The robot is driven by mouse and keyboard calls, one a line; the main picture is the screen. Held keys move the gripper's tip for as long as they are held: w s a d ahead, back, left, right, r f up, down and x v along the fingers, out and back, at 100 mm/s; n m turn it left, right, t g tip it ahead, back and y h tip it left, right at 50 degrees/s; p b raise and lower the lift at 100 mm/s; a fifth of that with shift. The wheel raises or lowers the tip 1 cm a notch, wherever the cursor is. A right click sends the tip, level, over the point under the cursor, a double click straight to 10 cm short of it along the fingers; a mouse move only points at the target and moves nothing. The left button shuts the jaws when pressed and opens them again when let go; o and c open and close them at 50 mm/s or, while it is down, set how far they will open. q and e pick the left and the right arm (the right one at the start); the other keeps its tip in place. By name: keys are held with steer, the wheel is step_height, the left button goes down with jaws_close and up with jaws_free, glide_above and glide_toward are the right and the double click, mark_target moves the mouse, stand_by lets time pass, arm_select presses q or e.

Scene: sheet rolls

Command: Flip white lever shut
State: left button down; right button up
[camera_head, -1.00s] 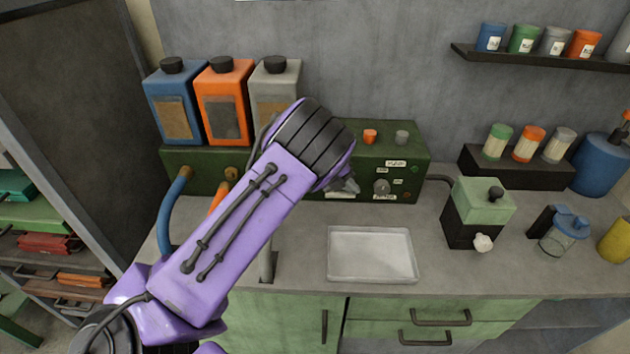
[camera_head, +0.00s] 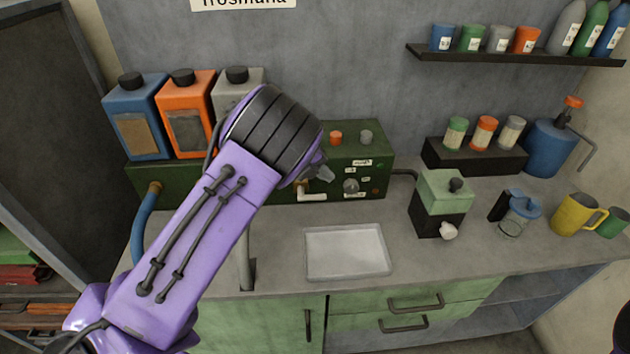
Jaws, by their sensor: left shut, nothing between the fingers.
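The white lever (camera_head: 313,197) shows low on the front of the green machine (camera_head: 372,139), just below my left gripper. My left gripper (camera_head: 325,174) is shut and empty, in front of the machine's panel. Its wrist and forearm cover the left and middle of the panel. The fingertips appear close to the lever, but I cannot tell whether they touch it. My right gripper is out of view.
Blue, orange and grey canisters (camera_head: 185,115) stand on the machine. A white tray (camera_head: 347,252) lies on the counter in front.

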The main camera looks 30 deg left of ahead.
arm_select(q)
step_height(320, 180, up, 6)
steer(key=d+b, duration=0.1)
steer(key=d, duration=0.1)
steer(key=shift+d, duration=0.35)
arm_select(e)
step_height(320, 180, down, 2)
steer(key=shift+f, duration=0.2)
arm_select(q)
steer(key=shift+w+r, duration=0.1)
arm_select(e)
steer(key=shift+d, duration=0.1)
